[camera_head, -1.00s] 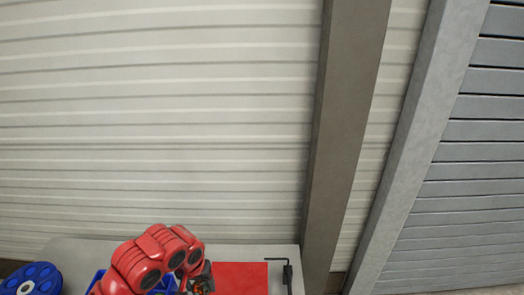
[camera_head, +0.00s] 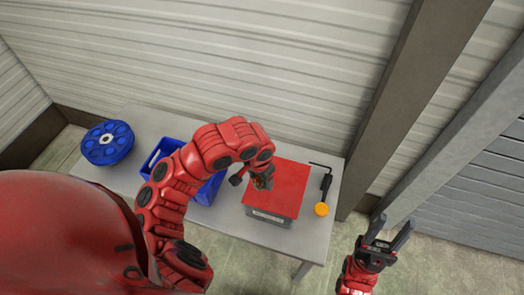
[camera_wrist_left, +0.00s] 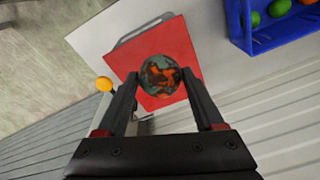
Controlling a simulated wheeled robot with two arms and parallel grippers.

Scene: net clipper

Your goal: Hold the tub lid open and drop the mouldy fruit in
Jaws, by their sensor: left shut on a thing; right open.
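My left gripper (camera_head: 260,178) is shut on the mouldy fruit (camera_wrist_left: 160,76), a round dark grey-green ball with orange patches. It holds the fruit over the tub's flat red lid (camera_head: 288,183), which also shows behind the fruit in the left wrist view (camera_wrist_left: 150,38). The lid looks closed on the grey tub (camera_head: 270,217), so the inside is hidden. A black lever (camera_head: 325,188) with a yellow-orange knob (camera_head: 321,209) is at the tub's right side. My right gripper (camera_head: 388,232) is open and empty, right of the table.
A blue crate (camera_head: 208,190), partly behind my left arm, stands left of the tub; the left wrist view shows green and orange fruit in it. A blue round wheel-like object (camera_head: 107,143) is at the table's (camera_head: 150,122) left end. A post (camera_head: 412,110) stands right of the table.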

